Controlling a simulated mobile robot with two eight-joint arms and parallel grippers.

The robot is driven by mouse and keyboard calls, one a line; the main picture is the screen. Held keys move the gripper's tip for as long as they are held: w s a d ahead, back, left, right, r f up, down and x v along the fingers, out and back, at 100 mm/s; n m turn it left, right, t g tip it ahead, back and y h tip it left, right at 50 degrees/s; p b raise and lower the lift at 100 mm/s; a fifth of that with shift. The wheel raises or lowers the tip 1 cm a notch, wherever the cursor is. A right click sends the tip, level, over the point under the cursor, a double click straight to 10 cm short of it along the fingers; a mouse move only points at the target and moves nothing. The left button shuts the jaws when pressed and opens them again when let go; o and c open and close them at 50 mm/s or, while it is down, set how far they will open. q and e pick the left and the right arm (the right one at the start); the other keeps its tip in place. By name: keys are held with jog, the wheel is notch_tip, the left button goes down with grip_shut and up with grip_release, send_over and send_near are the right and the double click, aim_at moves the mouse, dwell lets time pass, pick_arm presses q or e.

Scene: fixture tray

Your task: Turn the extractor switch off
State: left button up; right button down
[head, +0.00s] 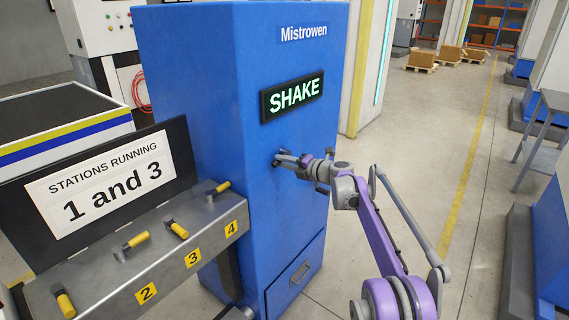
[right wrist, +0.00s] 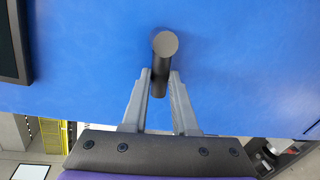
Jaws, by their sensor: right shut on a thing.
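A tall blue cabinet (head: 235,110) labelled Mistrowen stands in the middle of the head view, with a lit sign (head: 292,96) reading SHAKE. My right gripper (head: 279,160) is at its front face, below the sign. In the right wrist view a dark grey handle (right wrist: 165,44) with a round end stands out from the blue face. The fingers of my right gripper (right wrist: 160,76) lie on both sides of its stem and are shut on it. No written label marks this handle as the extractor switch. The left gripper is not in view.
A grey sloped console (head: 80,287) with several yellow-handled levers and number plates stands at the left. Behind it a board (head: 103,183) reads STATIONS RUNNING 1 and 3. A drawer (head: 297,274) is shut low on the cabinet.

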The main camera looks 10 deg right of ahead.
jog(key=shift+r+m, duration=0.35)
jog(key=shift+m, duration=0.35)
jog(key=shift+y, duration=0.3)
jog(key=c, duration=0.7)
grip_release()
jog(key=b+v, duration=0.1)
jog(key=v, duration=1)
jog(key=shift+r, duration=0.15)
jog(key=shift+a, duration=0.1)
